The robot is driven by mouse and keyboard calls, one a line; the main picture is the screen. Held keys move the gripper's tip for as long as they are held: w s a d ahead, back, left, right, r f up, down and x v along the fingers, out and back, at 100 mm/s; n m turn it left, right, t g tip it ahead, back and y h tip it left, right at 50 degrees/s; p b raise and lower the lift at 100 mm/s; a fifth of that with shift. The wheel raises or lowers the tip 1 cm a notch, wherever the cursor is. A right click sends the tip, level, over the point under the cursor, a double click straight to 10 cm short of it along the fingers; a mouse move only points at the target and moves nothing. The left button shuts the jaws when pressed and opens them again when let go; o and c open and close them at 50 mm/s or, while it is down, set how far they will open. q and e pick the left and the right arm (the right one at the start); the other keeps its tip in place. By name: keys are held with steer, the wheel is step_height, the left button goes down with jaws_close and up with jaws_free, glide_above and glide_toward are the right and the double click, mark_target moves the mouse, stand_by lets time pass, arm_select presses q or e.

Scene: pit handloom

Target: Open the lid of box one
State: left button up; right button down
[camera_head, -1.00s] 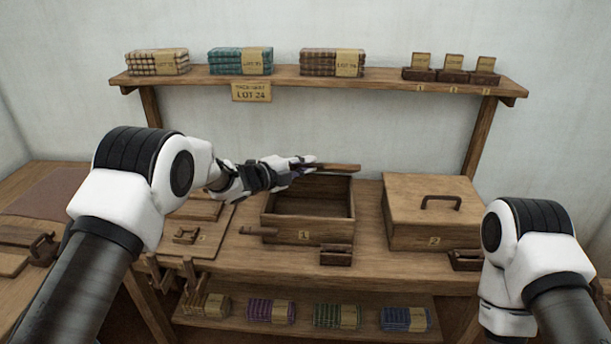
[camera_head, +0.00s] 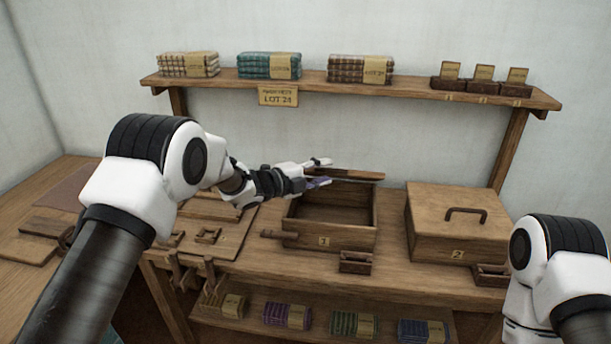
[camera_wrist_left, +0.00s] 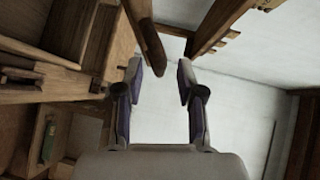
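Box one (camera_head: 325,240) is a wooden box marked "1" on the table, and its dark inside shows from above. Its lid (camera_head: 350,174) is up at the back of the box, seen nearly edge-on. My left gripper (camera_head: 320,173) is above the box's back left, at the left end of the lid. In the left wrist view, my left gripper (camera_wrist_left: 160,75) has its fingers apart with nothing clamped. A wooden edge, seemingly the lid (camera_wrist_left: 148,40), lies just beyond the fingertips. My right gripper is out of view; only my right arm shows.
Closed box two (camera_head: 458,235), with a handle on its lid, stands to the right. A shelf (camera_head: 400,88) with cloth stacks runs behind. A small wooden block (camera_head: 355,263) sits before box one. More cloth bundles lie on the low shelf.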

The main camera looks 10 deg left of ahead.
arm_select(q)
steer(key=v, duration=0.9)
steer(key=shift+s, duration=0.15)
steer(key=shift+r, duration=0.1)
